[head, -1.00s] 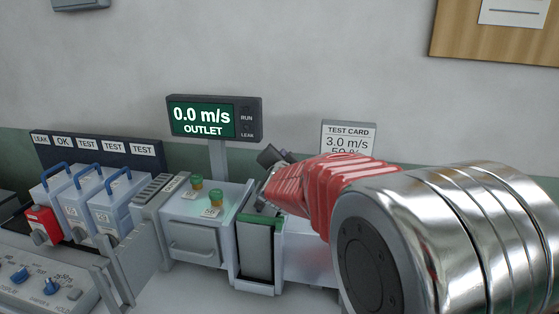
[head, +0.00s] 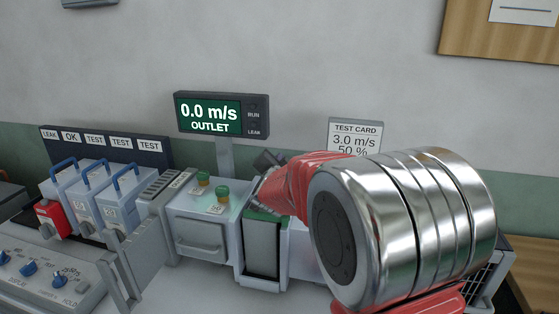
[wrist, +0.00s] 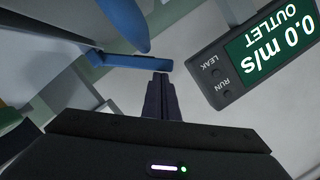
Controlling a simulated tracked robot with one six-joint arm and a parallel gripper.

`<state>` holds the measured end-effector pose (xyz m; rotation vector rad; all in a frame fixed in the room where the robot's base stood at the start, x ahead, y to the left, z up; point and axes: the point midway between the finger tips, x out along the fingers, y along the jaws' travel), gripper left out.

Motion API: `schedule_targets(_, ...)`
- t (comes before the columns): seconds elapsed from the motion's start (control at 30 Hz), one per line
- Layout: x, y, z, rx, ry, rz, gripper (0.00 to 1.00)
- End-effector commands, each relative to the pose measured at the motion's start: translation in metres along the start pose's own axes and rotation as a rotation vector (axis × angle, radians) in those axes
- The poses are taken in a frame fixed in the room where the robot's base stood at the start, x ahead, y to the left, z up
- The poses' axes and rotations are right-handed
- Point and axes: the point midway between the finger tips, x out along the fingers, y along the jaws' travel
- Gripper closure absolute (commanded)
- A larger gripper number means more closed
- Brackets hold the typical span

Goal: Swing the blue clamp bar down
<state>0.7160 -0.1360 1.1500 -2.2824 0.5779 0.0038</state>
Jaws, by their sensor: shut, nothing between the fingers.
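The blue clamp bar (wrist: 135,63) shows in the wrist view, just beyond my fingertips, with a broader blue arm (wrist: 124,20) above it. My gripper (wrist: 160,78) is shut and empty, its dark fingers together. The fingertips lie close to the right end of the bar; I cannot tell whether they touch it. In the head view my red and silver arm reaches over the bench and hides the bar and the fingers.
The outlet display (head: 222,115) reads 0.0 m/s and stands behind the bench units. A pale box with green-topped knobs (head: 205,215) is left of my arm. Several blue-handled boxes (head: 88,200) stand farther left. A test card (head: 355,137) is behind my arm.

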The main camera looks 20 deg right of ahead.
Motion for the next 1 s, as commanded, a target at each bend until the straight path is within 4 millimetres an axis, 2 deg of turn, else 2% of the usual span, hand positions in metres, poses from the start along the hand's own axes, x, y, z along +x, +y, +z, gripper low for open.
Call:
schedule_targets(0.2,0.006,-0.003,0.027,-0.002,-0.003,0.0,1.0)
schedule_targets(0.37,0.009,-0.004,0.036,-0.001,-0.001,0.0,1.0)
schedule_targets(0.77,0.008,-0.005,0.034,0.0,0.0,0.0,1.0)
schedule_targets(1.0,0.006,-0.019,0.019,0.003,0.002,-0.002,1.0)
